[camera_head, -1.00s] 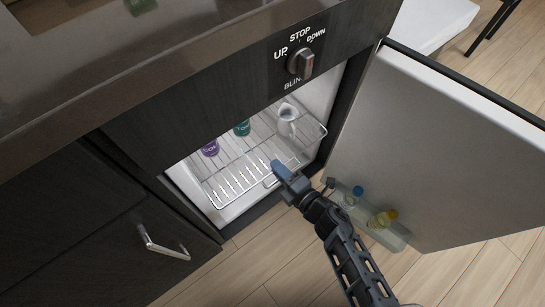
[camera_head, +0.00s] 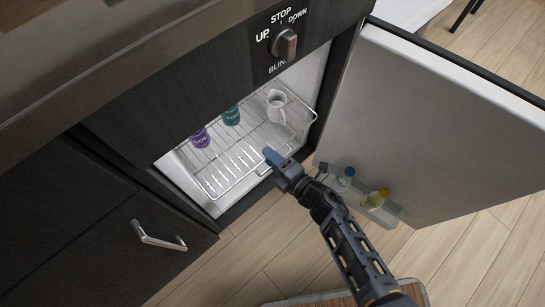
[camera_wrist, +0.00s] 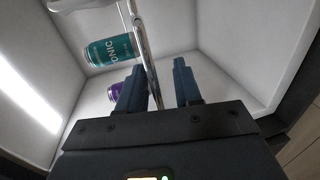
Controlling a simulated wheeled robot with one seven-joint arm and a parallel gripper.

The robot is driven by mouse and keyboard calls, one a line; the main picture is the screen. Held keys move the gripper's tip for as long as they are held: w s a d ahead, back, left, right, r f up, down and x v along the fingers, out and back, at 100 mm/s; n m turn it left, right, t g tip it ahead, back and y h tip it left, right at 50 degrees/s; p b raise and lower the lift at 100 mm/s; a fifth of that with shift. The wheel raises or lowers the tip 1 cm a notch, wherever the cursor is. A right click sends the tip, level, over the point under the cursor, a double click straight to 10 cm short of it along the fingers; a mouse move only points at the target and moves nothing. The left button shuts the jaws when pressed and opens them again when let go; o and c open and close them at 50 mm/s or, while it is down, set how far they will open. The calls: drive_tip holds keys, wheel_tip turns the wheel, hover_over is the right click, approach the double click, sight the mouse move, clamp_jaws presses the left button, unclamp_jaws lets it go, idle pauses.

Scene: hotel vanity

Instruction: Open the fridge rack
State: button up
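The fridge rack (camera_head: 228,178) is a wire shelf inside the open fridge, with its front edge near the opening. My gripper (camera_head: 272,157) is at the right part of the rack's front. In the wrist view, my gripper's two dark fingers (camera_wrist: 160,85) are apart. A metal bar of the rack (camera_wrist: 143,50) runs into the gap between them, close to the left finger. Firm contact cannot be told. A purple can (camera_head: 200,137), a teal tonic can (camera_head: 231,115) and a white pitcher (camera_head: 276,105) stand on the rack.
The fridge door (camera_head: 425,130) is swung wide open to the right. Its lower shelf (camera_head: 385,208) holds bottles, close to my arm. A drawer handle (camera_head: 158,238) sticks out at the left. Wooden floor (camera_head: 240,265) lies clear in front of the fridge.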

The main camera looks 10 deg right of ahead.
drive_tip(key=shift+r, duration=0.1)
drive_tip(key=p+v, duration=0.3)
drive_tip(key=v, duration=0.4)
drive_tip(key=shift+s+d, duration=0.25)
drive_tip(key=shift+s, duration=0.1)
